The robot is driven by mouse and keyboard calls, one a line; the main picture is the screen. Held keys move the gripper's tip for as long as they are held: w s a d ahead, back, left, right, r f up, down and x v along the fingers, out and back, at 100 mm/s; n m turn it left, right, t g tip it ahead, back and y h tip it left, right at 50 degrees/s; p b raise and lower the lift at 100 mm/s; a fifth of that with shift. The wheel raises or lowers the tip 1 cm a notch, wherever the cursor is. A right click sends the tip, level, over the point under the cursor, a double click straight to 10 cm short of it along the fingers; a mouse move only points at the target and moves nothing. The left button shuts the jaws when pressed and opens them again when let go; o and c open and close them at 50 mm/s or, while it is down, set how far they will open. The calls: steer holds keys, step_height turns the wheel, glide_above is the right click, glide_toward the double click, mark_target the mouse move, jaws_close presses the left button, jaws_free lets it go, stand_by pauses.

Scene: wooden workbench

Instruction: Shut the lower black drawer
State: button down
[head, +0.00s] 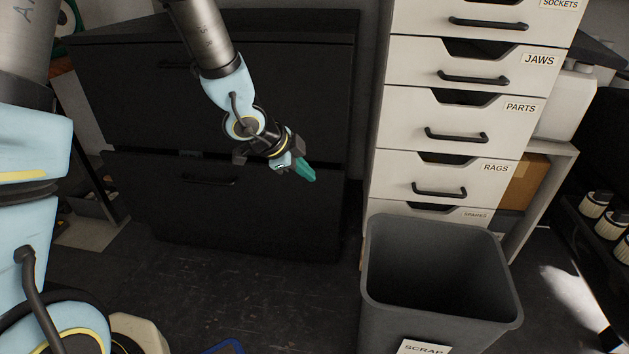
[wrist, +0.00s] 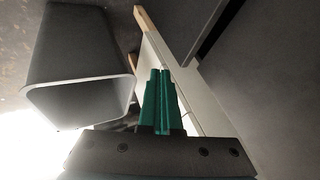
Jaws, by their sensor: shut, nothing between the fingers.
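The black cabinet (head: 240,30) has an upper drawer (head: 130,100) and the lower black drawer (head: 260,215), each with a dark bar handle. The lower drawer's handle (head: 209,181) is left of my gripper in the head view. A dark line runs between the two fronts; I cannot tell clearly how far the lower drawer stands out. My gripper (head: 306,172) has green fingers, shut and empty, in front of the cabinet's right part. I cannot tell whether it touches the front. The wrist view shows the shut fingers (wrist: 161,75) pointing away.
A white drawer unit (head: 455,55) with labelled drawers stands right of the cabinet. A grey scrap bin (head: 440,312) stands before it; it also shows in the wrist view (wrist: 82,50). The dark floor (head: 230,300) before the cabinet is mostly clear. A blue-edged object (head: 226,347) is at the bottom edge.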

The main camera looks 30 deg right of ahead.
mark_target(331, 180)
steer(key=w+d+f+b, duration=0.1)
steer(key=d+f, duration=0.1)
steer(key=w+d+f+b, duration=0.1)
steer(key=d+f, duration=0.1)
steer(key=w+d+f+b, duration=0.1)
steer(key=d+f, duration=0.2)
steer(key=shift+w+f, duration=0.1)
steer(key=shift+w, duration=0.05)
steer(key=shift+w+d, duration=0.4)
steer(key=shift+d, duration=0.05)
steer(key=shift+w+d+p, duration=0.25)
steer(key=shift+w+p, duration=0.05)
steer(key=shift+p, duration=0.15)
steer(key=w+d+p, duration=0.2)
steer(key=shift+w+d, duration=0.3)
steer(key=shift+w, duration=0.1)
steer(key=shift+w+d, duration=0.15)
